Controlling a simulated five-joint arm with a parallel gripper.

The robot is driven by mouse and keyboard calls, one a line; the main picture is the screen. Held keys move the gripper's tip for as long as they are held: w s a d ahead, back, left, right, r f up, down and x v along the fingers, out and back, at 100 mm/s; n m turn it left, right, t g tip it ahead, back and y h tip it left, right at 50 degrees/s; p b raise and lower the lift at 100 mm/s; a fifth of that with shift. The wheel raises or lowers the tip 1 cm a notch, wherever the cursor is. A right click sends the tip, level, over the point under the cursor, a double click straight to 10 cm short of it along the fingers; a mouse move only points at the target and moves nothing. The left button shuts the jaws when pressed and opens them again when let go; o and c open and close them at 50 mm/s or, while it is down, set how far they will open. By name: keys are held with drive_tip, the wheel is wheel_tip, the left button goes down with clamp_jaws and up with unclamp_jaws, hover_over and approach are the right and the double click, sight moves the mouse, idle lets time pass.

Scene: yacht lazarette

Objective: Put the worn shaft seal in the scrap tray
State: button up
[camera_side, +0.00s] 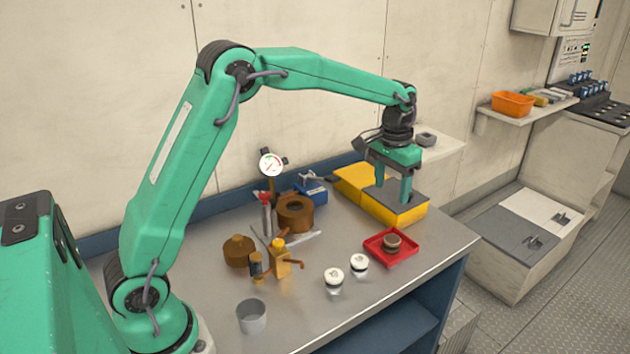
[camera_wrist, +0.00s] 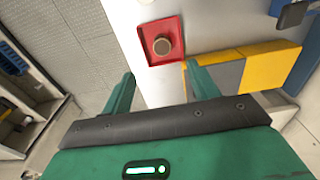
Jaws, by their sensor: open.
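The red scrap tray (camera_side: 376,257) sits near the right front of the bench, and it also shows in the wrist view (camera_wrist: 147,33). A small round brown piece with a darker band, which looks like the worn shaft seal (camera_side: 392,242), is inside the tray; it also shows in the wrist view (camera_wrist: 162,46). My gripper (camera_side: 392,190) is open with nothing seen between its fingers. It points down over the grey and yellow box, behind the tray and apart from it. In the wrist view both fingers (camera_wrist: 158,84) are spread.
The yellow box (camera_side: 397,216) with a grey top is close under my gripper. Two white-topped round parts (camera_side: 359,262) stand left of the tray. Brass parts (camera_side: 295,214), a dial gauge (camera_side: 271,163) and a grey cup (camera_side: 251,317) stand farther left. The bench's right edge is near the tray.

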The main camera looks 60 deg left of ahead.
drive_tip(key=s+r+t, duration=0.1)
drive_tip(key=s+r, duration=0.6)
drive_tip(key=s, duration=0.1)
drive_tip(key=s+t, duration=0.4)
drive_tip(key=s, duration=1.8)
drive_tip(key=shift+s, duration=0.3)
